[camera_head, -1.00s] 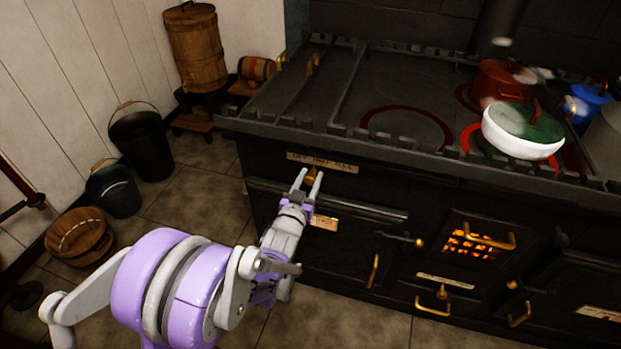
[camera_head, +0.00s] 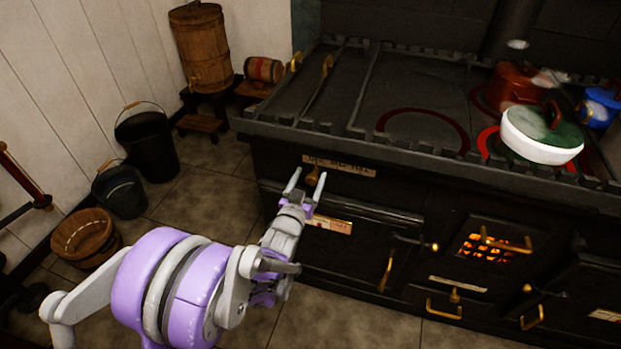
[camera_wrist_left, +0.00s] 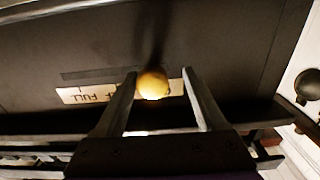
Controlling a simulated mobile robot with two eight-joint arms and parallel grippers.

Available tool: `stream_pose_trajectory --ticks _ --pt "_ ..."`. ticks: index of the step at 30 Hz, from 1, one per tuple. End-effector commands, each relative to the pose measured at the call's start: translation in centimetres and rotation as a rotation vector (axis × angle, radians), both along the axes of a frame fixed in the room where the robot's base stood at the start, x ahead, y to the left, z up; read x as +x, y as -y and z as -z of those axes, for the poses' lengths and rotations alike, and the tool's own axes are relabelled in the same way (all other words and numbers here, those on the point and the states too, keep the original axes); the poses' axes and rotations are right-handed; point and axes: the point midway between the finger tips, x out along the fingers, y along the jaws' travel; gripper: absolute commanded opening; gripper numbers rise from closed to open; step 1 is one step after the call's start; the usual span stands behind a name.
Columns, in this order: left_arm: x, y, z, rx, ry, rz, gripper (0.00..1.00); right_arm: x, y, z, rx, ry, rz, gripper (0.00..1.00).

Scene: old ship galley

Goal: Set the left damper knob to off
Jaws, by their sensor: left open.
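The left damper knob (camera_head: 312,174) is a small brass knob on the stove's upper front, close to the left end of its pale lettered label (camera_head: 345,168). My left gripper (camera_head: 308,181) is open, with one finger on each side of the knob. In the left wrist view the round brass knob (camera_wrist_left: 153,84) shows between the fingertips of my left gripper (camera_wrist_left: 160,74), with visible gaps to both fingers. The label (camera_wrist_left: 88,94) lies behind it there, its lettering partly hidden by a finger. My right gripper is out of view.
The black stove (camera_head: 410,190) has a rail (camera_head: 350,210) and oven handles below the knob. A white pot with a green lid (camera_head: 540,148) stands on the stovetop. Buckets (camera_head: 145,142) stand on the floor at left. Floor between them and the stove is clear.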

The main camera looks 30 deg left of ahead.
Motion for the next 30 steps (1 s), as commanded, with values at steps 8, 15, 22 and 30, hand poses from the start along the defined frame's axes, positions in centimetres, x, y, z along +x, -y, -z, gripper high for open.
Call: stream_pose_trajectory --ticks 8,15,22,30 --pt "-0.4 0.3 0.0 0.000 0.001 0.003 0.72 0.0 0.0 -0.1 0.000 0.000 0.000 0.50" --pt "-4.3 1.2 -0.1 0.000 0.001 0.002 0.72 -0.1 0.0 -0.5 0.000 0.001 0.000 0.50" --pt "-8.6 2.1 -0.1 -0.001 0.000 0.000 0.72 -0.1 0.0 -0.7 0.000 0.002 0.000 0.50" --pt "-10.5 2.6 0.0 -0.001 0.000 0.000 0.72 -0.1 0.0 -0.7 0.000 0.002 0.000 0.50"
